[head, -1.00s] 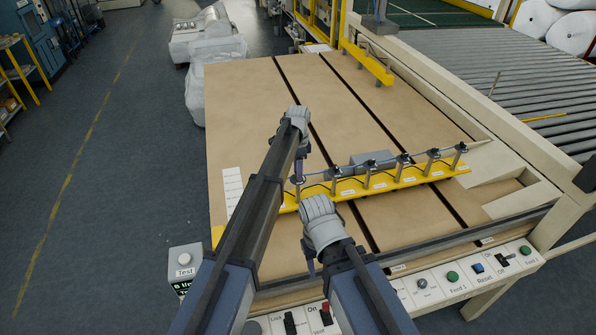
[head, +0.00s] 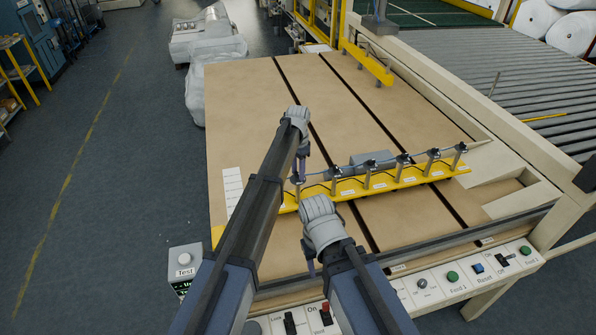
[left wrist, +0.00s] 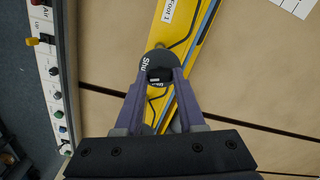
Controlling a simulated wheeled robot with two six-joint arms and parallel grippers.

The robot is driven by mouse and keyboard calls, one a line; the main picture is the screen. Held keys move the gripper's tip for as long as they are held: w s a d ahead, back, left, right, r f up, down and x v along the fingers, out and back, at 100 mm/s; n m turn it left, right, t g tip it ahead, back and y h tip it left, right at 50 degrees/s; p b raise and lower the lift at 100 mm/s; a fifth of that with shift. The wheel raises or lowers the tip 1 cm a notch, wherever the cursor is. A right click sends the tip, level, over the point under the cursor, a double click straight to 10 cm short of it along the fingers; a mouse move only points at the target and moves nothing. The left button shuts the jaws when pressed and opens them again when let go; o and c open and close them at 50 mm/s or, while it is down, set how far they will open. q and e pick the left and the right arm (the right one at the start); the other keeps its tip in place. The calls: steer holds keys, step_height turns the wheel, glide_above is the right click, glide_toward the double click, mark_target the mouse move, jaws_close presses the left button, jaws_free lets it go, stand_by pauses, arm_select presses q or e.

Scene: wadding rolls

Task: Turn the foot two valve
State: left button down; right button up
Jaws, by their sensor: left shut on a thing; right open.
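A yellow bar (head: 380,186) with several upright valve posts lies across the brown table. My left gripper (head: 299,174) points down at the visible post nearest the left end. In the left wrist view its two purple fingers (left wrist: 160,78) are shut on the black handle of a round dark valve knob (left wrist: 147,66). The knob bears partly hidden white lettering starting "Shu". A label "Foot 1" (left wrist: 169,10) is on the bar beyond the knob. Whether this is the foot two valve I cannot tell. My right gripper (head: 309,264) hangs open and empty over the table's near edge.
A control panel (head: 440,286) with buttons and switches runs along the near edge. A test box (head: 185,262) stands at the left. A grey block (head: 371,159) sits behind the bar. The far table top (head: 250,95) is clear; rollers (head: 480,75) lie right.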

arm_select(q)
steer(key=n, duration=1.3)
steer(key=shift+n, duration=0.3)
stand_by(0.3)
steer(key=c, duration=0.5)
jaws_free()
step_height(320, 180, up, 8)
steer(key=p, duration=0.8)
